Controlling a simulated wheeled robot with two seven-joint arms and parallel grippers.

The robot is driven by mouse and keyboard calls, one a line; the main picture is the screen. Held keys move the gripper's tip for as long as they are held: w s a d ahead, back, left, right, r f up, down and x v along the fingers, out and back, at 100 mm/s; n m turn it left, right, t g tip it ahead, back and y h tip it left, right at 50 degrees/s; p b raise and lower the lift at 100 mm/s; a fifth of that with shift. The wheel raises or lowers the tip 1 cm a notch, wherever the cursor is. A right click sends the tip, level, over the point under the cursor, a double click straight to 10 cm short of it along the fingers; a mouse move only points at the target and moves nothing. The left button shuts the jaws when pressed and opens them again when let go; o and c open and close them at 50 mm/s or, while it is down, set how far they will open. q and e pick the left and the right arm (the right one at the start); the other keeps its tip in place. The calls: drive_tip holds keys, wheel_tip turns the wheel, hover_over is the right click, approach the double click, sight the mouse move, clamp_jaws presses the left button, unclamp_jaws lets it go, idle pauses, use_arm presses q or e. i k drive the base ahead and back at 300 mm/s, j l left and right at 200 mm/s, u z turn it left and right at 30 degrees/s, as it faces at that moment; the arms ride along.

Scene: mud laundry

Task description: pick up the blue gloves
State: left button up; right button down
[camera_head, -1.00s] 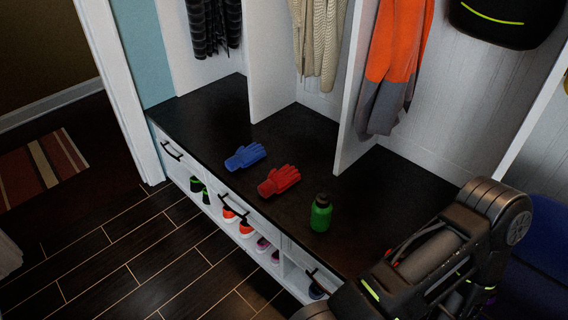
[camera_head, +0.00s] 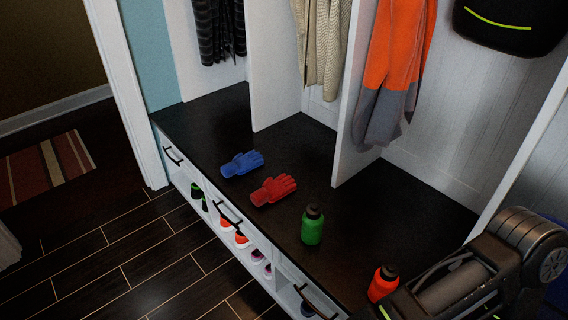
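The blue gloves (camera_head: 242,164) lie flat on the dark bench top, near its front edge and left of the middle. The red gloves (camera_head: 273,190) lie just to their right and nearer to me, a small gap apart. One of my arms shows at the lower right, well away from the blue gloves. Neither gripper's fingertips are in the frame.
A green bottle (camera_head: 313,225) stands on the bench (camera_head: 205,121) right of the gloves. A red-orange bottle (camera_head: 383,283) stands farther right, beside my arm. White dividers (camera_head: 349,150) rise behind, with clothes hanging between them. Shoes (camera_head: 241,240) sit in cubbies below. Floor at left is open.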

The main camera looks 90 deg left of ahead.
sight(240, 164)
drive_tip(key=i+u, duration=0.3)
drive_tip(key=k+u, duration=0.1)
drive_tip(key=u, duration=2.95)
